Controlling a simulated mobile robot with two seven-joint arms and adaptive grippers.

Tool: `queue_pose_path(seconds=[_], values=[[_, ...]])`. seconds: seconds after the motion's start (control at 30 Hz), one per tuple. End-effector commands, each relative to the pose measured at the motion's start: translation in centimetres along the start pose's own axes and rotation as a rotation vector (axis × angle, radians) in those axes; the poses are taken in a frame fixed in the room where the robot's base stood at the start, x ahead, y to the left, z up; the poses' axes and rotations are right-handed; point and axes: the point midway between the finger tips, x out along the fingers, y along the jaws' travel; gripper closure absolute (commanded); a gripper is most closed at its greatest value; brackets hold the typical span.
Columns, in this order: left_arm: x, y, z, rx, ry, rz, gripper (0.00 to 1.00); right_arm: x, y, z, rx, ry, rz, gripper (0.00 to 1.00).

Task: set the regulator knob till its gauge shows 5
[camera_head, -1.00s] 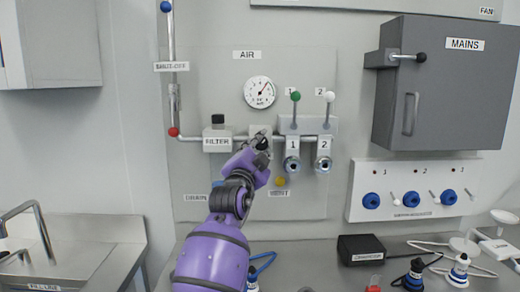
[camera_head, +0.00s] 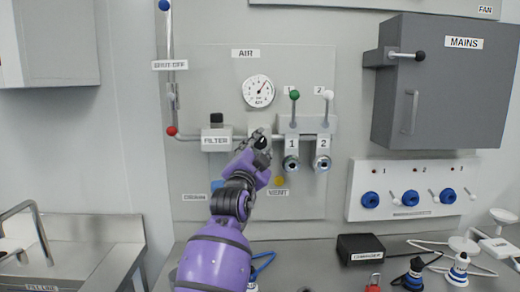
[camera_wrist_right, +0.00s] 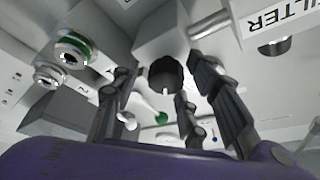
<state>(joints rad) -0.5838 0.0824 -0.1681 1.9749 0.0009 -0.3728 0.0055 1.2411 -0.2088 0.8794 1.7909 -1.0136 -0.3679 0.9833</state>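The round white gauge (camera_head: 257,91) sits under the AIR label on the wall panel. Its needle points up and to the right; the numbers are too small to read. The regulator is a pale block below the gauge, with a dark round knob (camera_wrist_right: 166,76) facing the right wrist camera. My right gripper (camera_head: 262,141) is at the regulator and mostly hides the knob in the head view. In the right wrist view its fingers (camera_wrist_right: 163,85) stand apart on both sides of the knob, with a visible gap at least on the left. My left gripper is not in view.
The FILTER block (camera_head: 216,139) is left of the regulator. Valve outlets 1 (camera_head: 291,145) and 2 (camera_head: 322,145), with green and white levers above, are close on the right. A yellow vent button (camera_head: 279,181) sits below. The grey MAINS box (camera_head: 438,82) projects farther right.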

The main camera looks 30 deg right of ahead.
Motion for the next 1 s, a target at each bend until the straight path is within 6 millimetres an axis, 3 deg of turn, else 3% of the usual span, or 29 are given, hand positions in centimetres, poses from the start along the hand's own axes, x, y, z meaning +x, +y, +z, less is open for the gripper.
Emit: queue_pose_path(seconds=[0.3, 0.5, 1.0], values=[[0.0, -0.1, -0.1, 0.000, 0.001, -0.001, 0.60, -4.8, 0.1, 0.2, 0.001, -0.004, 0.002, 0.59], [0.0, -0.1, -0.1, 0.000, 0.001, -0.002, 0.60, -7.0, 0.1, 0.1, -0.002, -0.002, 0.002, 0.59], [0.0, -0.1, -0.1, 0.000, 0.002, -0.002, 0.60, -7.3, 0.1, 0.1, -0.002, -0.001, 0.002, 0.59]])
